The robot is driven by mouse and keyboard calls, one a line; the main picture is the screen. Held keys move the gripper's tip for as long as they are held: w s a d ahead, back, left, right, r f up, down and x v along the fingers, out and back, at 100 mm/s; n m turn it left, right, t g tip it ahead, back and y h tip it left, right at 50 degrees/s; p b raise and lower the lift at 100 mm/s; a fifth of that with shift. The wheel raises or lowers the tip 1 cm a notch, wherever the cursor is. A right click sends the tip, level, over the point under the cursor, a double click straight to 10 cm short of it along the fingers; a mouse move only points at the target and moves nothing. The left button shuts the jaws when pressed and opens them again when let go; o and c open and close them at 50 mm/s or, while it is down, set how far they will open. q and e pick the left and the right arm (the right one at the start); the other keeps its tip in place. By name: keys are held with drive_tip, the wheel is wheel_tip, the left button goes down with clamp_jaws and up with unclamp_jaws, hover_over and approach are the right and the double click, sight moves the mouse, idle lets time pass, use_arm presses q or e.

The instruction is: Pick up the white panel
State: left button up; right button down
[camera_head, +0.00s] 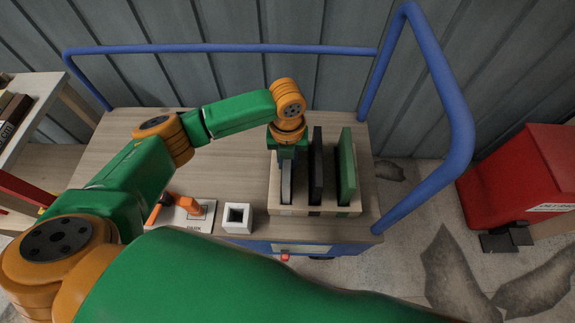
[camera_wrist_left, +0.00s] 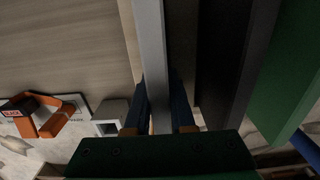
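The white panel (camera_head: 286,188) stands upright in the leftmost slot of a wooden rack (camera_head: 300,211). It looks light grey in the shade. My left gripper (camera_head: 287,160) is over it, pointing down, and hides its upper part in the head view. In the left wrist view the panel (camera_wrist_left: 152,45) runs between the two dark blue fingers (camera_wrist_left: 160,108), one on each side. The fingers are very close to its faces; whether they press on it I cannot tell. My right gripper is not in view.
A black panel (camera_head: 316,165) and a green panel (camera_head: 347,168) stand close on the right in the rack. A white square block (camera_head: 237,218) and an orange clamp-like tool (camera_head: 192,206) lie on the left. Blue rails (camera_head: 230,48) border the cart. The table's back left is clear.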

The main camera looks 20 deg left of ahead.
use_arm(q)
clamp_jaws()
